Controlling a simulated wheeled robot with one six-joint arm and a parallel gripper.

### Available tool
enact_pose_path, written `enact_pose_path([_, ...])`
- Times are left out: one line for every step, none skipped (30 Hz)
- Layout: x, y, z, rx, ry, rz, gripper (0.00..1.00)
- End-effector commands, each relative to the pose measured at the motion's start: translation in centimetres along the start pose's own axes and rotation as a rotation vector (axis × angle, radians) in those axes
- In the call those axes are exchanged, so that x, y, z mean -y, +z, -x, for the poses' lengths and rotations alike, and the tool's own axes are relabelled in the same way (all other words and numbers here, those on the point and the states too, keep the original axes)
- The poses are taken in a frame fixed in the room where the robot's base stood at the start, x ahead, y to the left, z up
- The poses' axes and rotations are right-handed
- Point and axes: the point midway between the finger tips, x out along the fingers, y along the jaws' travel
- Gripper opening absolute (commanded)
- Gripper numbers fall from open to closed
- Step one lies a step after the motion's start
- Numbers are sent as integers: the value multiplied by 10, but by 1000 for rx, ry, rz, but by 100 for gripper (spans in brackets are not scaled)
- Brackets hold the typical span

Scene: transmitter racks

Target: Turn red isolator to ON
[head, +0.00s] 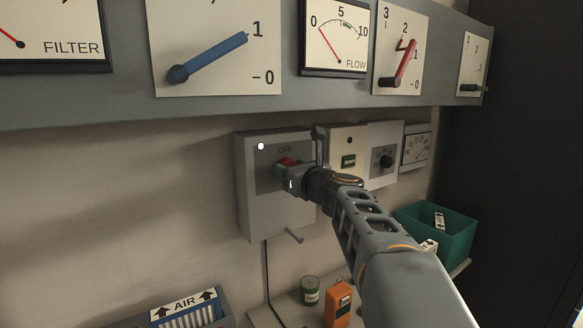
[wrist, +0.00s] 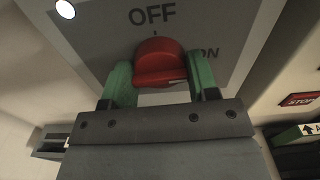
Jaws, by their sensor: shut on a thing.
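The red isolator knob (wrist: 160,62) is on the front of a grey wall box (head: 262,211). In the wrist view, OFF is printed above the knob and ON to its right. A small mark points up at OFF, above the knob. My gripper (wrist: 160,78) has its green fingers on either side of the knob, shut on it. The knob's exact pointing direction is hard to tell. A white lamp (head: 261,146) sits at the box's upper left.
A beige panel (head: 348,140) and a grey knob panel (head: 383,150) are close on the right. An overhead shelf carries levers and gauges. Below are a green bin (head: 447,240), an orange device (head: 338,303) and a can (head: 310,291).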

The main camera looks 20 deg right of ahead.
Motion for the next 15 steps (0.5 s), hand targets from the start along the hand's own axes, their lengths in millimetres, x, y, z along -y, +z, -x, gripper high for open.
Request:
enact_pose_path([0, 0, 0, -2, 1, -14, 31])
enact_pose_path([0, 0, 0, -2, 1, -22, 31])
enact_pose_path([0, 0, 0, -2, 1, -32, 31])
enact_pose_path([0, -1, 0, -2, 1, -38, 31])
enact_pose_path([0, -1, 0, -2, 1, -43, 31])
enact_pose_path([0, -1, 0, -2, 1, -49, 31])
enact_pose_path([0, -1, 0, -2, 1, -52, 31])
enact_pose_path([0, -1, 0, -2, 1, -55, 31])
enact_pose_path([0, -1, 0, -2, 1, -58, 31])
enact_pose_path([0, -1, 0, -2, 1, -60, 31])
enact_pose_path([0, -1, 0, -2, 1, -61, 31])
enact_pose_path([0, -1, 0, -2, 1, -63, 31])
enact_pose_path([0, -1, 0, -2, 1, -63, 31])
enact_pose_path([0, -1, 0, -2, 1, -64, 31])
enact_pose_path([0, -1, 0, -2, 1, -64, 31])
